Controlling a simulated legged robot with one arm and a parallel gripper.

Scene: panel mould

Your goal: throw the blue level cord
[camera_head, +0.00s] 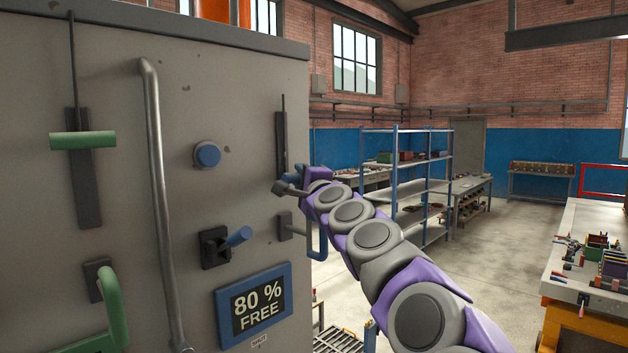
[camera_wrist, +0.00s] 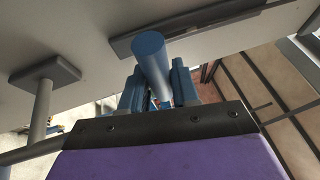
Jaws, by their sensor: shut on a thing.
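The blue level cord's handle is a blue cylinder (camera_wrist: 152,58) between my gripper's fingers in the wrist view. It stands out from a dark slotted plate on the grey panel. In the head view this plate (camera_head: 281,140) is near the panel's right edge, with a thin dark cord rising from it. My gripper (camera_head: 288,187) is at the plate's lower end and hides the blue handle there. In the wrist view my gripper (camera_wrist: 157,92) is shut on the cylinder.
The panel also has a green cord handle (camera_head: 83,140), blue button (camera_head: 207,155), blue lever (camera_head: 238,237), green handle (camera_head: 113,310), vertical pipe (camera_head: 155,190) and "80 % FREE" sign (camera_head: 257,303). A blue U-shaped handle (camera_head: 318,240) is below my gripper. Shelving (camera_head: 397,180) stands behind; a workbench (camera_head: 590,250) is right.

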